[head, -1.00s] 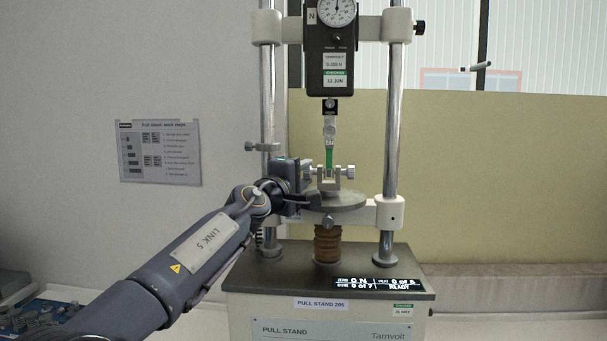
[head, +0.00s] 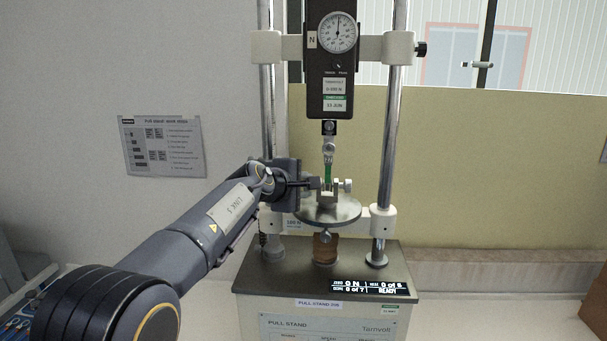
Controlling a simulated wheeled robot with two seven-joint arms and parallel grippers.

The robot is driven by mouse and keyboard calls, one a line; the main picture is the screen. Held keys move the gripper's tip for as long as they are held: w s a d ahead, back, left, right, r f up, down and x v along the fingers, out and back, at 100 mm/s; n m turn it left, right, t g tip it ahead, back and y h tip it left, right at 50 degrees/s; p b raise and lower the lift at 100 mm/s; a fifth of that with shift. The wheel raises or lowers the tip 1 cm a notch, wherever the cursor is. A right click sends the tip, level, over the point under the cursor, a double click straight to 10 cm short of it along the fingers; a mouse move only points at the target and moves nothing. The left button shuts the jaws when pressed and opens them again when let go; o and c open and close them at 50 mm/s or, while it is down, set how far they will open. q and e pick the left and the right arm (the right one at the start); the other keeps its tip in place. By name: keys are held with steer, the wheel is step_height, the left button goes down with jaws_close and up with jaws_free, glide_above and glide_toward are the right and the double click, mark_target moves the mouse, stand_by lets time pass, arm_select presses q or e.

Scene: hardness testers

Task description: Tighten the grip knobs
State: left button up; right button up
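The pull stand (head: 330,303) has a lower grip (head: 327,199) on a round plate (head: 345,210), holding the lower end of a green strip (head: 328,174). A pale grip knob (head: 347,185) sticks out on the grip's right side. An upper grip (head: 329,148) hangs from the gauge above the strip. My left gripper (head: 305,183) is just left of the lower grip, level with the knobs. Its dark fingers reach the left knob's place and mostly hide that knob. I cannot tell whether they touch it or how far apart they are. My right gripper is out of view.
Two steel columns (head: 390,150) flank the grips. The force gauge (head: 331,75) hangs between them. A small display (head: 370,286) on the base reads 0 N and READY. A blue tray (head: 18,325) is at the lower left. The right side of the bench is clear.

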arm_select(q)
steer(key=shift+g, duration=0.6)
steer(key=o, duration=0.7)
steer(key=shift+r, duration=0.1)
steer(key=shift+b+v, duration=1)
steer(key=shift+v, duration=2.9)
steer(key=shift+o, duration=0.3)
